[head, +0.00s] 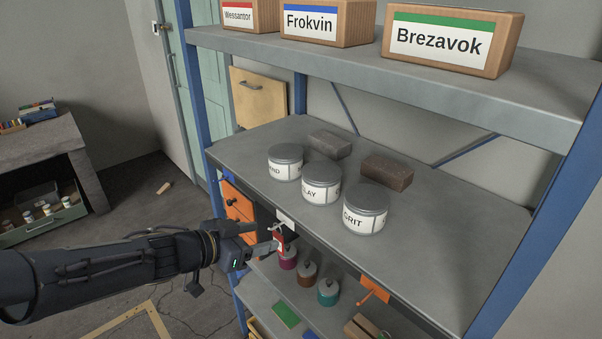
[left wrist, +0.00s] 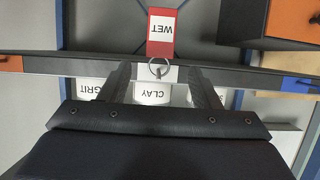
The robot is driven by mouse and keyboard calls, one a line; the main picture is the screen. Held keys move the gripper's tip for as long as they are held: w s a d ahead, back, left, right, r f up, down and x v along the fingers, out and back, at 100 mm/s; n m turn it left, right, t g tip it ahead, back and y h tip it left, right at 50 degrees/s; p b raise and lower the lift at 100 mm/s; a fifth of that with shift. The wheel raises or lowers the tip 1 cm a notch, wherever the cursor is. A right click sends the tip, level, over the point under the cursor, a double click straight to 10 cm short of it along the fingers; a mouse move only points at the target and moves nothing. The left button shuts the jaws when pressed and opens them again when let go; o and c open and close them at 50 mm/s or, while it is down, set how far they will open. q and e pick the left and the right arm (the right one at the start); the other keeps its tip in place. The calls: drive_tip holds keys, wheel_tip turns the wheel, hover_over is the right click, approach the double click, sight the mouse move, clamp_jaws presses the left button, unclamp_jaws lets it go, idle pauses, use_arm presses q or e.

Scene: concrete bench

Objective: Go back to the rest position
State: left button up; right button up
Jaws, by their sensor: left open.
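My left gripper (head: 272,238) is open, in front of the bench's front edge. In the left wrist view its two dark fingers (left wrist: 160,88) are spread apart, with nothing held between them. A red and white tag marked WET (left wrist: 160,32) hangs by a metal ring (left wrist: 160,67) at the bench's front edge, just beyond the fingertips. In the head view the tag (head: 280,245) shows close to the fingers, partly hidden; whether they touch it I cannot tell. My right gripper is out of view.
Three labelled tins, including CLAY (head: 321,184) and GRIT (head: 366,209), stand on the bench (head: 440,215) near two dark bricks (head: 387,173). Small jars (head: 328,291) stand on the lower shelf. Labelled boxes (head: 452,42) line the upper shelf. Floor at the left is mostly open.

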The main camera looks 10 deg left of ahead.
use_arm(q)
drive_tip(key=s+a+r+n+y, duration=0.2)
drive_tip(key=s+a+n+y, duration=0.6)
drive_tip(key=a, duration=0.3)
drive_tip(key=s+d+f+g+h, duration=0.1)
drive_tip(key=s+d, duration=0.3)
drive_tip(key=s, duration=0.4)
drive_tip(key=s+d+f+n+g+h, duration=0.1)
drive_tip(key=s+d+f+g+h, duration=0.1)
drive_tip(key=s+d+f+g, duration=0.2)
drive_tip(key=s, duration=0.3)
drive_tip(key=shift+s+d+f+h, duration=0.15)
drive_tip(key=shift+s+d+h, duration=0.15)
drive_tip(key=shift+s, duration=0.1)
